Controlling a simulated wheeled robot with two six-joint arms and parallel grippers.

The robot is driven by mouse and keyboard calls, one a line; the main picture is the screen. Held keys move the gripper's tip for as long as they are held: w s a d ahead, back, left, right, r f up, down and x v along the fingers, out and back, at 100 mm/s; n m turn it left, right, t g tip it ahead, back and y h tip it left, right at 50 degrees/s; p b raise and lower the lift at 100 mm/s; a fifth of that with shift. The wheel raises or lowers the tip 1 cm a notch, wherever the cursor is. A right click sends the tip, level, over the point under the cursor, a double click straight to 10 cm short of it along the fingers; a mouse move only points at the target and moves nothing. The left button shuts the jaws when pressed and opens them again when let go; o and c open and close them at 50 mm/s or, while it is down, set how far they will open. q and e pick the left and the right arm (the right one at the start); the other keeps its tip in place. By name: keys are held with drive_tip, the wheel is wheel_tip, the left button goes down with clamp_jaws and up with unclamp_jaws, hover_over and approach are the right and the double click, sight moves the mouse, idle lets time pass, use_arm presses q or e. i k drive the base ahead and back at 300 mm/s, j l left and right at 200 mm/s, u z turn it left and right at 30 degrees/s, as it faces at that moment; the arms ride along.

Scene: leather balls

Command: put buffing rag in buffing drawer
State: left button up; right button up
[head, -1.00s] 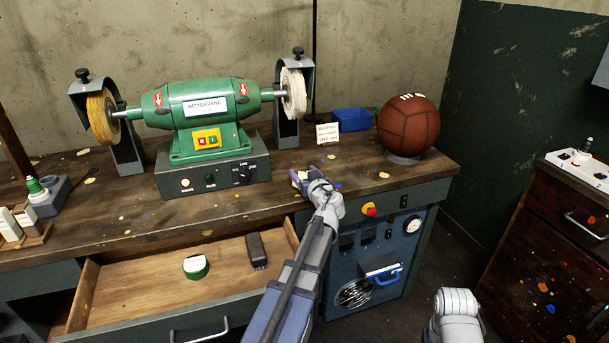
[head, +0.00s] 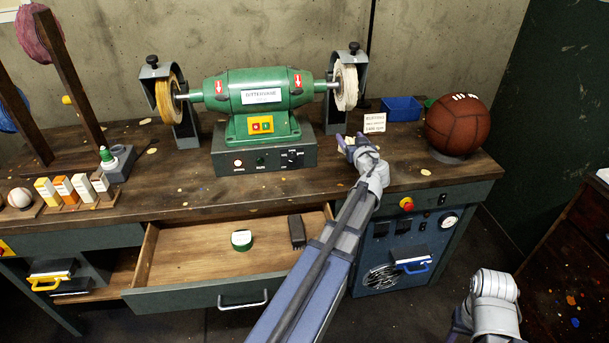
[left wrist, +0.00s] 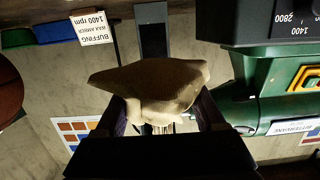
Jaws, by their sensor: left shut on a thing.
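My left gripper (head: 355,146) is shut on the pale beige buffing rag (left wrist: 150,90), which bulges between its fingers in the left wrist view. In the head view the gripper is over the bench's right part, in front of the small sign, with only a scrap of the rag (head: 349,140) showing. A wooden drawer (head: 190,268) below the grinder stands open, to the left of and below the gripper. It holds a round green-and-white tin (head: 241,240) and a dark brush (head: 297,231). My right gripper is out of view; only part of that arm shows at lower right.
The green buffing machine (head: 259,95) stands left of the gripper. A buffing sign (head: 374,122), a blue bin (head: 402,109) and a brown leather ball (head: 458,125) are behind and right. Small boxes (head: 64,190) stand on the left. The drawer has bare floor around its contents.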

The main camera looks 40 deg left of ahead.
sight(185, 265)
drive_tip(key=i+l, duration=0.15)
drive_tip(key=l, duration=0.25)
drive_tip(key=i+l, duration=0.15)
drive_tip(key=l, duration=0.2)
drive_tip(key=u, duration=1.8)
